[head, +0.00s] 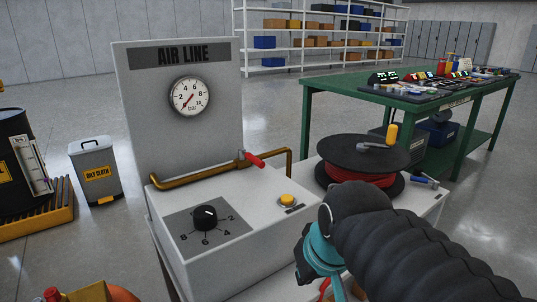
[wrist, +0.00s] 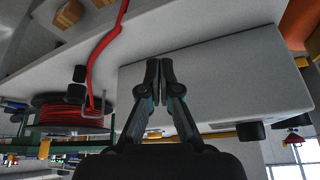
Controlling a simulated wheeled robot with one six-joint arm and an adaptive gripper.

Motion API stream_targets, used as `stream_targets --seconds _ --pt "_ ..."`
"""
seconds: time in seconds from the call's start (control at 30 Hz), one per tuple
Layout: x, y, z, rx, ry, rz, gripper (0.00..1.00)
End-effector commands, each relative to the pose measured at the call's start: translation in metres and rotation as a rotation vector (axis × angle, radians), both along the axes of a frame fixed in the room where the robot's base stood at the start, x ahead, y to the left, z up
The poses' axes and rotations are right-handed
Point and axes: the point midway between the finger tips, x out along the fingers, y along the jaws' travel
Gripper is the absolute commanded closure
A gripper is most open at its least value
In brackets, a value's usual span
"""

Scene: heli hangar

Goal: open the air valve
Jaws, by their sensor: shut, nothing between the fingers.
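The air valve's red lever (head: 254,160) sits on a brass pipe (head: 200,176) in front of the AIR LINE panel (head: 150,105). In the picture the lever slants down to the right, at an angle to the pipe. The gauge (head: 189,96) has its needle low on the left, near the bottom of its scale. My gripper (wrist: 159,62) is shut and empty in the wrist view, in front of a pale box wall (wrist: 225,80). In the head view my arm hides most of it, at the lower right, nearer than the lever and apart from it.
The box top carries a black dial (head: 205,217) and a yellow button (head: 287,200). A reel of red hose (head: 362,160) stands right of the lever. A green table (head: 345,86) with small items is behind. The space above the box top is clear.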

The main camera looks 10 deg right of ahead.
Motion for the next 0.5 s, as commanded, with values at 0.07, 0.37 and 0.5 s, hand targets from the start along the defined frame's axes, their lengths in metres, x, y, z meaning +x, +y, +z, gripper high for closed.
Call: stream_targets --seconds 0.07,0.37,0.5 --pt "0.021 -0.001 0.019 0.020 0.029 0.013 1.00" --pt "0.102 -0.007 0.082 0.126 0.109 0.115 1.00" --pt "0.141 -0.015 0.105 0.182 0.128 0.176 1.00"
